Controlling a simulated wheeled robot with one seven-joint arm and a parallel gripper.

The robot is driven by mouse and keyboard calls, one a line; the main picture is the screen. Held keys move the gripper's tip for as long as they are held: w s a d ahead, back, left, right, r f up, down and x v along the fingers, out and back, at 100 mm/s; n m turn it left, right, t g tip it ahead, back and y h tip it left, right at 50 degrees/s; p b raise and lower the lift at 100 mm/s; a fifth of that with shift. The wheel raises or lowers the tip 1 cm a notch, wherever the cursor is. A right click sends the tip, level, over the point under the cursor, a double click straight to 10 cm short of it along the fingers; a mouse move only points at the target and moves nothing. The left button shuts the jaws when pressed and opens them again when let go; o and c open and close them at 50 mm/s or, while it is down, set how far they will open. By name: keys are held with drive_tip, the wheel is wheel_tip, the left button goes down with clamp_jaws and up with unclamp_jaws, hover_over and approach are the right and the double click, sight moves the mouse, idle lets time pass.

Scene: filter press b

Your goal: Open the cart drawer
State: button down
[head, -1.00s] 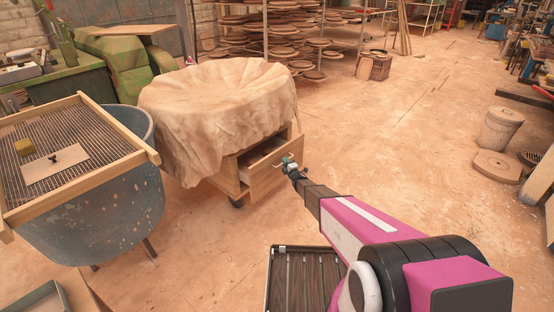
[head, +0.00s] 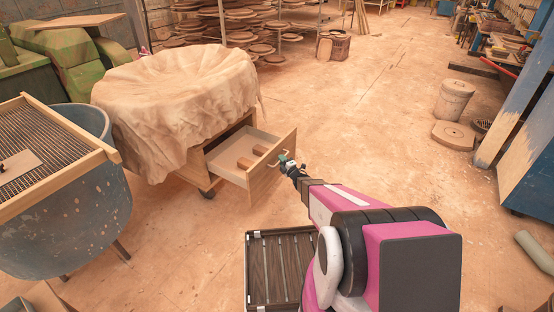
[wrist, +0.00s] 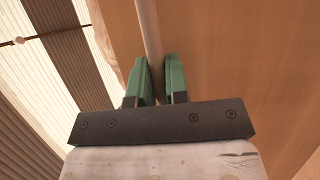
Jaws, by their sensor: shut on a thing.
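The wooden cart (head: 192,172) stands at centre left under a draped beige cloth. My gripper (head: 286,163) is at the drawer front. In the wrist view, my green-padded gripper (wrist: 157,78) is shut on the drawer's pale bar handle (wrist: 149,35), which runs up between the pads. The wooden drawer front (wrist: 235,60) fills the right of that view. In the head view the handle is small and partly hidden by the gripper.
A blue-grey tub (head: 75,210) with a wooden-framed mesh screen (head: 75,180) stands left of the cart. Shelves of round boards (head: 245,30) are behind. A bucket (head: 454,100) and blue cabinet (head: 530,160) stand right. The floor between is open.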

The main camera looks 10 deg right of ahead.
drive_tip(key=shift+s+d, duration=0.1)
drive_tip(key=shift+d, duration=0.05)
drive_tip(key=c, duration=1.1)
unclamp_jaws()
drive_tip(key=shift+c, duration=0.2)
